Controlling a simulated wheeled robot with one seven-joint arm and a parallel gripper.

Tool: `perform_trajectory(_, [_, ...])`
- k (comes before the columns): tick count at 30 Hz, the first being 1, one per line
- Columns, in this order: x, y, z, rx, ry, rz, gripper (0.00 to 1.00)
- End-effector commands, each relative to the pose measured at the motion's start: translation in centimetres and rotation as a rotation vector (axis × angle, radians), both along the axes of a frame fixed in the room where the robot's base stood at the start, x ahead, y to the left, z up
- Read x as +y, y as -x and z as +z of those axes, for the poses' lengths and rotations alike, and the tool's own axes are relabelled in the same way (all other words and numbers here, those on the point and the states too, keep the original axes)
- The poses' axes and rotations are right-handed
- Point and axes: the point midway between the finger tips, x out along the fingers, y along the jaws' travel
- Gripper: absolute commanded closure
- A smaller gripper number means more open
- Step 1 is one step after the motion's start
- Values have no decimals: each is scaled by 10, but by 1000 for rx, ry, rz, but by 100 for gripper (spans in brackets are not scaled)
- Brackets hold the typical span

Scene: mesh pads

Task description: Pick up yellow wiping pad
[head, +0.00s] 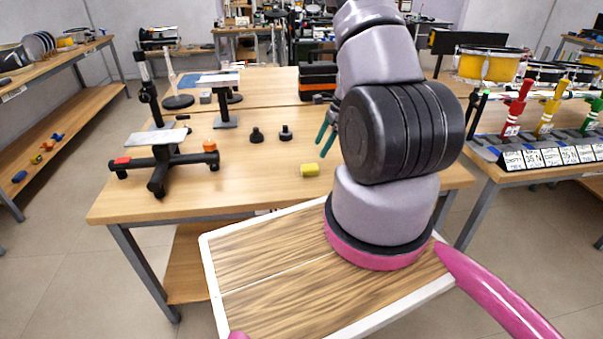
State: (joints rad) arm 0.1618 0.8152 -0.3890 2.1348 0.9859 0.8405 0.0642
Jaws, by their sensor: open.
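My gripper (323,141) shows as teal fingers left of my arm. It is open and appears above and behind the pad in the picture, apart from it. Most of the gripper is hidden by my arm, and nothing shows between the fingers.
The tabletop around the pad is clear.

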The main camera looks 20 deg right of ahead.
Motion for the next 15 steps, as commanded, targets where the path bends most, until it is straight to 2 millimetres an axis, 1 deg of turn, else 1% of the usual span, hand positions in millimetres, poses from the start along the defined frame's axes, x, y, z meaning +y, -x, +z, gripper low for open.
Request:
perform_trajectory(1, [4, 0, -9, 4, -2, 3, 9])
perform_trajectory(3, [9, -1, -20, 4, -2, 2, 9])
perform_trajectory(6, [13, -3, -31, 2, -2, 3, 9])
perform_trajectory(11, [17, -5, -40, 0, -2, 4, 9])
perform_trajectory(15, [23, -8, -59, 2, -2, 4, 9])
